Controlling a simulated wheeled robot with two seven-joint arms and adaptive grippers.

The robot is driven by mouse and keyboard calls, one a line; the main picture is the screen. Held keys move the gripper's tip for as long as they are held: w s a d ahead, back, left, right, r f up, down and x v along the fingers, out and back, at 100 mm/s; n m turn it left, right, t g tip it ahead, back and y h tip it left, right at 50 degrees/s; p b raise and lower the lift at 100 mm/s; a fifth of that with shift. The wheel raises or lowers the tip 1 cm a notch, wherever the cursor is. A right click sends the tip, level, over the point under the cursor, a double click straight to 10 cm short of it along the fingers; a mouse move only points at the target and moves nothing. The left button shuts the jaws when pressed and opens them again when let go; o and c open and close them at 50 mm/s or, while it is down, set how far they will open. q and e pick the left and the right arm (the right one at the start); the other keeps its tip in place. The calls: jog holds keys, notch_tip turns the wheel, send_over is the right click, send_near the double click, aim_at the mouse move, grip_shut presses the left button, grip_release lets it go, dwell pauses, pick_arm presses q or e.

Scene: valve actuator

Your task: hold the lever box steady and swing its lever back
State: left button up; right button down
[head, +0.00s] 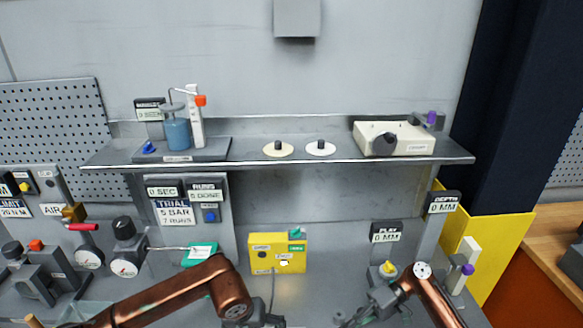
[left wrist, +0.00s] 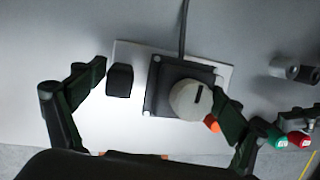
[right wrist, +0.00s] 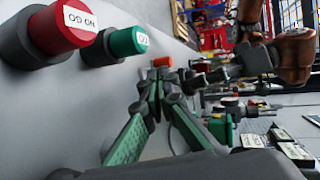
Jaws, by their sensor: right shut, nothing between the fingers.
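In the left wrist view a dark square box (left wrist: 158,92) sits on a white plate (left wrist: 125,52). It carries a pale round disc (left wrist: 186,98) with a dark slot and an orange tip (left wrist: 212,124) at its edge, which looks like the lever box. My left gripper (left wrist: 160,88) is open, its fingers spread either side of the box; contact cannot be told. In the right wrist view my right gripper (right wrist: 156,90) is shut and empty, with an orange piece (right wrist: 163,62) just beyond its tips. In the head view the lever box cannot be made out.
A black knob (left wrist: 120,80) stands between the box and the left finger. Red (right wrist: 62,28) and green (right wrist: 128,42) buttons are close beside my right gripper. A yellow box (head: 262,253) stands behind the arms, under a shelf (head: 255,163) holding instruments.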

pick_arm(q)
jog(key=shift+o, duration=1.2)
jog(key=shift+f, duration=0.2)
pick_arm(e)
jog(key=shift+w+f, duration=0.1)
pick_arm(q)
jog(key=shift+r, duration=0.1)
jog(key=shift+r, duration=0.1)
